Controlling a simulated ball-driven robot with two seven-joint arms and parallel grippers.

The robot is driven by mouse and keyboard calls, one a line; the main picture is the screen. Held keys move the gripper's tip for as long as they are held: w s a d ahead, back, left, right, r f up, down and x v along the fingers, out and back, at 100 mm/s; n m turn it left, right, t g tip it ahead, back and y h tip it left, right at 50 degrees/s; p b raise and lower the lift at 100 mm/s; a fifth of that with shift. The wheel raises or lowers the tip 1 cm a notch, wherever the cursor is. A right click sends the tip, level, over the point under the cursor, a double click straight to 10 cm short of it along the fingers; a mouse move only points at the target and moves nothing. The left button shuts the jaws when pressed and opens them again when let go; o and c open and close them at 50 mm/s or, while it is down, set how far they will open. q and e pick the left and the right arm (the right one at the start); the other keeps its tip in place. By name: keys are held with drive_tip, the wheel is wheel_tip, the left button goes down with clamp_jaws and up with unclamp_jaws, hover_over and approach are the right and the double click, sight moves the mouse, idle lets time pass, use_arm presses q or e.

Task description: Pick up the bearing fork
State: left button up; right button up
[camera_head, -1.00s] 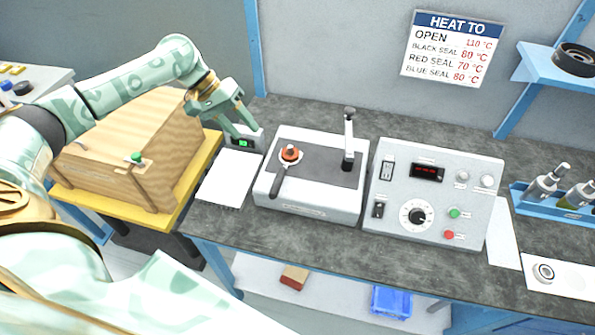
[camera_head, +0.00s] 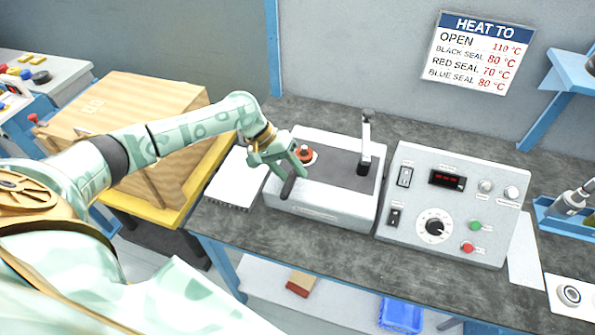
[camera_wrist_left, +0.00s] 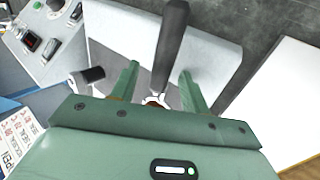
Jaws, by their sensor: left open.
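The bearing fork lies on top of the grey heater box (camera_head: 327,212), its black handle (camera_head: 288,187) pointing to the front. The handle also shows in the left wrist view (camera_wrist_left: 172,45), where it runs between my two fingers. The fork's light ring end sits around the orange-red piece (camera_head: 305,153) on the heater and is mostly hidden by my gripper in the wrist view. My left gripper (camera_head: 291,168) is open over the handle, with one finger on each side of it in the wrist view. I cannot tell whether the fingers touch it. My right gripper is not in view.
An upright post with a black arm (camera_head: 365,145) stands on the heater's right side. A control box (camera_head: 455,205) with a dial and buttons stands to its right. A white sheet (camera_head: 238,180) lies left of the heater. A wooden crate (camera_head: 130,110) stands further left.

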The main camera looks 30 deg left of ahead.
use_arm(q)
clamp_jaws()
wheel_tip(320, 180, up, 10)
drive_tip(key=p, duration=0.3)
idle(0.4)
